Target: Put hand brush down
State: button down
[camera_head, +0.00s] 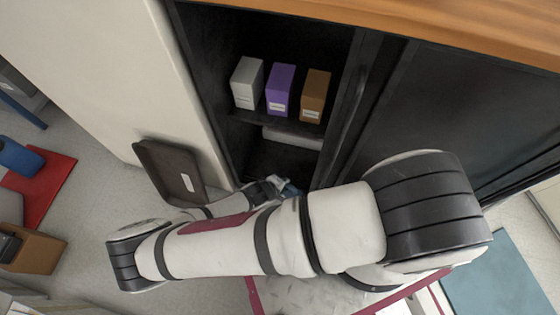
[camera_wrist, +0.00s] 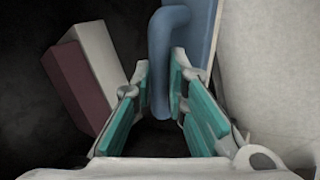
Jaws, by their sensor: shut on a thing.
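The hand brush (camera_wrist: 168,60) shows in the wrist view as a blue handle and a blue body running up out of the picture. My gripper (camera_wrist: 160,90) is shut on the handle, with teal pads on either side. In the head view, my gripper (camera_head: 275,188) is at the opening of the dark cabinet, low down, and mostly hidden by my arm. A small bit of the blue brush (camera_head: 290,188) shows beside it. I cannot tell whether the brush touches a surface.
The dark cabinet (camera_head: 215,70) has a shelf with white (camera_head: 247,82), purple (camera_head: 281,88) and brown (camera_head: 315,95) boxes. A white and maroon box (camera_wrist: 85,80) stands left of my gripper. A dark dustpan-like tray (camera_head: 165,170) is outside, left of the cabinet.

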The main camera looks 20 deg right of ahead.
jog(key=w+d+f+b, duration=0.1)
jog(key=w+b, duration=0.1)
jog(key=w, duration=0.2)
jog(key=w+d+f+b, duration=0.1)
jog(key=w+b, duration=0.1)
jog(key=w, duration=0.2)
jog(key=w+d+f+b, duration=0.1)
jog(key=w+f, duration=0.1)
jog(key=w, duration=0.3)
jog(key=shift+d+b, duration=0.15)
jog(key=shift+b, duration=0.25)
jog(key=shift+s+f, duration=0.1)
jog(key=shift+f, duration=0.3)
jog(key=shift+f, duration=0.1)
jog(key=c, duration=1.6)
grip_release()
